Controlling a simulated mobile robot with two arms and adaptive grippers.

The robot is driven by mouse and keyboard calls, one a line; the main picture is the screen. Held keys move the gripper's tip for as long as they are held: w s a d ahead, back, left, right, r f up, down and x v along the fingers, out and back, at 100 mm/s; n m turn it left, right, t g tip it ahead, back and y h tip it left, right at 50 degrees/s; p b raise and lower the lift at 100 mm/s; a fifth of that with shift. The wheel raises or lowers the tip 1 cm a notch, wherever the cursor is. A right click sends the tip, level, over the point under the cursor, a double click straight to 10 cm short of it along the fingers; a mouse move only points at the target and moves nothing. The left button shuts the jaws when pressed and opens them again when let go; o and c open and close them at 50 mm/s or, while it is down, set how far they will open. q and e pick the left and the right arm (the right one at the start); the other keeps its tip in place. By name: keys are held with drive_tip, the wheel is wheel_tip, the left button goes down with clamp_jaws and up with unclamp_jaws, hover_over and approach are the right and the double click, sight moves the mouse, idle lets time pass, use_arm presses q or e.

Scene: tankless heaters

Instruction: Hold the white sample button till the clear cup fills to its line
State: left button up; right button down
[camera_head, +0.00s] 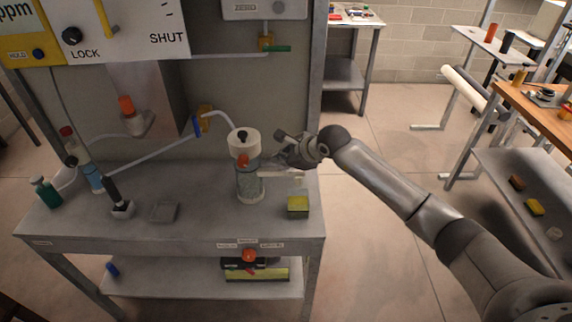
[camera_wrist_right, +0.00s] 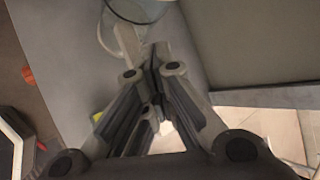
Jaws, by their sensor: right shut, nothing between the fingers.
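A clear cup (camera_head: 249,186) stands on the grey bench beneath a round white-topped housing (camera_head: 243,146) with a black knob and an orange-red part. A pale bar (camera_head: 283,175) sticks out to the right beside the cup. My right gripper (camera_head: 283,157) is shut and empty, just right of the housing and above the bar. In the right wrist view its fingers (camera_wrist_right: 155,58) meet close to a pale bar (camera_wrist_right: 129,42), with the clear cup's rim (camera_wrist_right: 140,10) beyond; contact cannot be told. I cannot pick out a white sample button for certain. The cup's water level is unclear. My left gripper is out of view.
A yellow-topped block (camera_head: 298,206) lies on the bench (camera_head: 215,222) right of the cup. A black-handled tool (camera_head: 118,199) and a green bottle (camera_head: 46,192) stand at left.

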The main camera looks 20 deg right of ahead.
sight(283, 168)
idle(0.8)
drive_tip(key=shift+r+p, duration=0.4)
drive_tip(key=shift+r, duration=0.5)
wheel_tip(283, 168, up, 5)
drive_tip(key=shift+r+p, duration=0.1)
drive_tip(key=shift+p, duration=1.05)
